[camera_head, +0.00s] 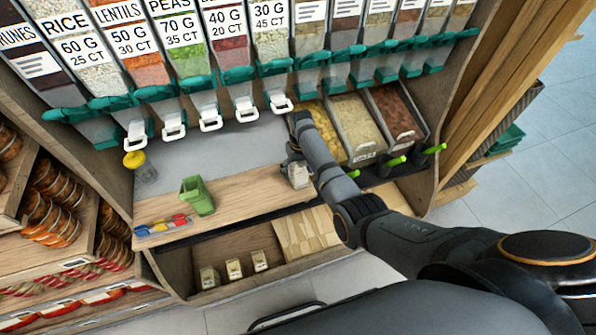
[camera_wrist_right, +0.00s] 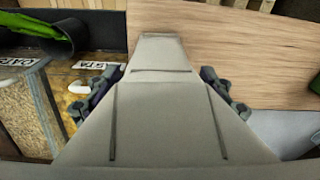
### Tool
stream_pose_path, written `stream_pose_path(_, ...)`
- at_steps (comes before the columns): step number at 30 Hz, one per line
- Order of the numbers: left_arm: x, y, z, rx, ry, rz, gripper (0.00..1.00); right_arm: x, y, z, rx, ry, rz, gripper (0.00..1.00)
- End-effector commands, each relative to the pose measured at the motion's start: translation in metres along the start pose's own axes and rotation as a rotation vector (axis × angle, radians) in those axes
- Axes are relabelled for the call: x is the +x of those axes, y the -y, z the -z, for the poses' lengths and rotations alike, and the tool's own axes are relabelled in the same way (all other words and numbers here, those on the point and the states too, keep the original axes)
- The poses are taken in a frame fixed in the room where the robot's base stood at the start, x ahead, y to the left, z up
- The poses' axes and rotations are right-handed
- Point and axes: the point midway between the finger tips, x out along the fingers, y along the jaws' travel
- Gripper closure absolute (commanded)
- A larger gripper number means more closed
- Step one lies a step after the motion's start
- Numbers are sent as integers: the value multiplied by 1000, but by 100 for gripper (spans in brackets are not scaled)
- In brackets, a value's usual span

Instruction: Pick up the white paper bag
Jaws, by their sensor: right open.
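The white paper bag (camera_head: 299,178) stands on the wooden counter, small and partly hidden under my right gripper (camera_head: 294,156) in the head view. In the right wrist view the bag (camera_wrist_right: 165,115) fills the middle as a pale grey-white shape with dark crease lines. My right gripper's fingers (camera_wrist_right: 160,90) are open, one on each side of the bag. The bag's sides lie between the fingers; whether they touch it I cannot tell. My left gripper is not in view.
Bins with green-handled scoops (camera_head: 396,161) stand to the right. Dispensers (camera_head: 200,85) hang above. A lower shelf holds flat brown bags (camera_head: 305,232). A yellow-lidded jar (camera_head: 134,160) stands far left.

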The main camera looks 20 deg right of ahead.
Motion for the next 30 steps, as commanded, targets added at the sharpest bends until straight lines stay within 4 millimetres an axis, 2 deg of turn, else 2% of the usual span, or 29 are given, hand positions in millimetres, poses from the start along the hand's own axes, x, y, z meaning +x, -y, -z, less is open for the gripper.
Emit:
stream_pose_path(6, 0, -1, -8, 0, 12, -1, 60, 2, 0, 1, 0, -2, 0, 18)
stream_pose_path(16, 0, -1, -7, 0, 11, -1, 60, 1, 0, 0, 0, -1, 0, 61)
stream_pose_path(25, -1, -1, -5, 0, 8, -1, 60, 0, 0, 0, 0, -1, 0, 62)
stream_pose_path(30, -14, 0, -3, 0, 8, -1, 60, -12, 0, 1, 0, -2, 0, 62)
